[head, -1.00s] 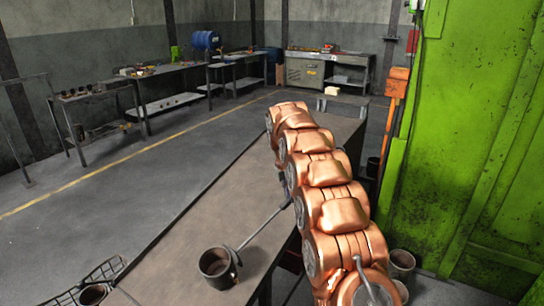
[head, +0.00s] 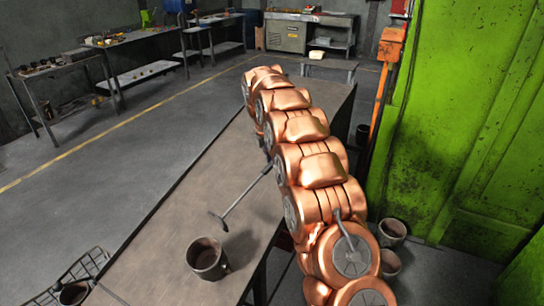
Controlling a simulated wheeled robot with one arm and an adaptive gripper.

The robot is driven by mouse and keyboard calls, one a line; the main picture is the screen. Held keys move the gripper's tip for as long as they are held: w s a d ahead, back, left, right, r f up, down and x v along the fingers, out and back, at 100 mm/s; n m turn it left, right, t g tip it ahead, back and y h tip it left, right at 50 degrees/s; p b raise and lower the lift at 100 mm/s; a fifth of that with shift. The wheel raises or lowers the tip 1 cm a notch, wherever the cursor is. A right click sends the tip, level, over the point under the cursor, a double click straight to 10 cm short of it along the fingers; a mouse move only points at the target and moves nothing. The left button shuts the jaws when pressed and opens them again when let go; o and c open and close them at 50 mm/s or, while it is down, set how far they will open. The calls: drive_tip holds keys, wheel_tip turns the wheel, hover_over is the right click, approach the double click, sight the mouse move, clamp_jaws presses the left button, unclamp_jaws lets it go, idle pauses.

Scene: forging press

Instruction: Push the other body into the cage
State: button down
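A dark, open cup-like body (head: 208,262) stands upright on the brown table near its left front part. A wire cage (head: 88,266) sits at the lower left, partly cut off by the frame. A similar round body (head: 73,294) shows within the cage. A thin rod with a small flat head (head: 222,221) comes out from behind my copper arm. Its head is just beyond the standing body, with a small gap in the picture. My gripper is hidden behind my arm, so its hold on the rod cannot be seen.
The long table (head: 185,185) is bare between the rod and its left edge. Two buckets (head: 391,232) stand on the floor right of my arm, beside the green press (head: 460,130). Workbenches (head: 130,45) stand far off, with open floor before them.

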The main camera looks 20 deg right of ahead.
drive_tip(key=shift+f+b, duration=2.65)
drive_tip(key=shift+f, duration=3.65)
drive_tip(key=s+a+f+b, duration=0.2)
drive_tip(key=s+a, duration=0.6)
drive_tip(key=s+a+f+b, duration=0.3)
drive_tip(key=s+a, duration=0.5)
drive_tip(key=s, duration=0.1)
drive_tip(key=shift+a+f, duration=0.2)
drive_tip(key=shift+a, duration=0.05)
drive_tip(key=c, duration=1.7)
unclamp_jaws()
clamp_jaws()
